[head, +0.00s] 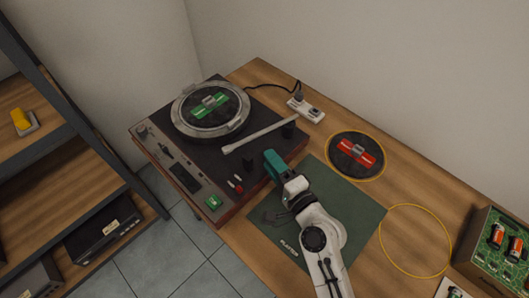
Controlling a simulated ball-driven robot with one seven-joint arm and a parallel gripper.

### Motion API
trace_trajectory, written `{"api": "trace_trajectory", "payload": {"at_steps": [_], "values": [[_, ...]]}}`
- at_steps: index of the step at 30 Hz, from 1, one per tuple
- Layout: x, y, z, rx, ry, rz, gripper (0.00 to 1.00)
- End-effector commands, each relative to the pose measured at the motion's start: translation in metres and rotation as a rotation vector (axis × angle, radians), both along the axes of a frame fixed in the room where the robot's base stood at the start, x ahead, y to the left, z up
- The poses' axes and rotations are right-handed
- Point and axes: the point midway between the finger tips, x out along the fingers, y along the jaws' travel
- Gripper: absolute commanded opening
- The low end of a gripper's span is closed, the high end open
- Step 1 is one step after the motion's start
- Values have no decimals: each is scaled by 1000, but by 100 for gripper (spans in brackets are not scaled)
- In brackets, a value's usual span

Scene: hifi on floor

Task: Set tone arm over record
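The turntable (229,168) stands at the left end of the wooden bench. A dark record (192,116) with a green-and-grey centre lies on its round platter (240,122). The pale tone arm (258,136) runs from a dark pivot at the right to a free end near the front; it lies beside the record, apart from it. My white arm reaches over the green mat, just right of the turntable. A teal block sits at its upper end.
A second record with a red centre (356,153) lies in an orange ring on the bench. An empty yellow ring (450,240) is further right. A green circuit board box (497,259) stands at the right edge. A power strip (306,109) lies behind. Shelves stand left.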

Motion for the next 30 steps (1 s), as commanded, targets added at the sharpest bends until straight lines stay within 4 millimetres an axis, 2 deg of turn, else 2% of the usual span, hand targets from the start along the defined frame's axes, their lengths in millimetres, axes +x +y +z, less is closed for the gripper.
{"api": "trace_trajectory", "payload": {"at_steps": [11, 17, 20, 24, 30], "values": [[-6, -5, 1, 0, 0, -1, 39], [-9, -7, -2, -62, -50, 0, 22], [-15, -12, -6, -201, -158, 3, 13], [-27, -20, -8, -496, -388, 6, 0], [-45, -33, -7, -919, -711, 3, 0]]}}
